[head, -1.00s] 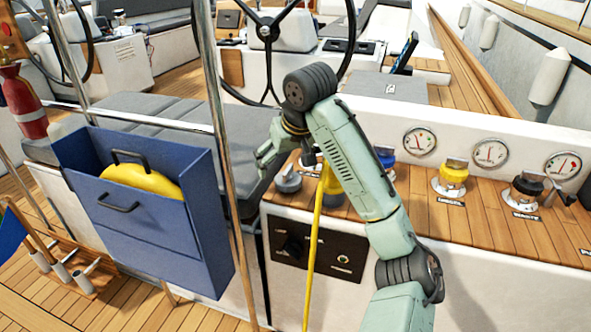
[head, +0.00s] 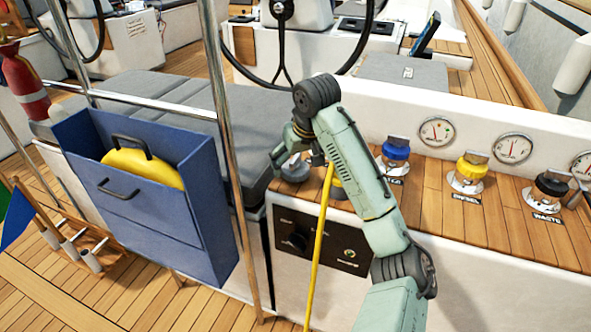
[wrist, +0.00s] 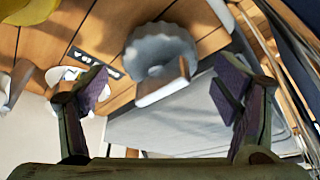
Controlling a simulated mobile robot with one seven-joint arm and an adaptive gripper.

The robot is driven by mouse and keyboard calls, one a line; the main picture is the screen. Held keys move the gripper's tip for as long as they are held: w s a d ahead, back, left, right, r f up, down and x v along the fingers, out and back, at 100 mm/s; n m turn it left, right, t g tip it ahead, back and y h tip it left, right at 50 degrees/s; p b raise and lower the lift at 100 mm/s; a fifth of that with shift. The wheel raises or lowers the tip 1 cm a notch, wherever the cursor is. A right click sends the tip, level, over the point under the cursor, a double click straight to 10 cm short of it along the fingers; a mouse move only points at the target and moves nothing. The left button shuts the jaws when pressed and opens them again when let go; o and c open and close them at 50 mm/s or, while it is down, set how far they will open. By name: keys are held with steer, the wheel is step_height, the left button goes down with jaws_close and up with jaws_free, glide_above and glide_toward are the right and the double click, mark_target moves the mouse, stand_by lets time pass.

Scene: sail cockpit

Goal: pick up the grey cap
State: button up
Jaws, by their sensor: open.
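The grey cap (head: 294,168) sits on the wooden ledge at its left end, close to the grey cushion. In the wrist view the grey cap (wrist: 161,55) has a scalloped rim and a raised tab, and lies ahead of and between my fingers. My gripper (wrist: 163,92) is open and empty, with a finger on either side of the cap's line. In the head view my gripper (head: 286,150) is just above the grey cap and partly covers it. I cannot tell whether a finger touches it.
Blue (head: 395,150), yellow (head: 471,170) and black (head: 551,187) caps stand along the ledge to the right. A yellow hose (head: 318,250) hangs before the ledge front. A steel post (head: 226,150) and a blue box (head: 160,225) stand to the left. The grey cushion (head: 255,130) borders the ledge.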

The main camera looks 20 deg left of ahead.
steer(key=shift+x, duration=1.1)
steer(key=c, duration=1.3)
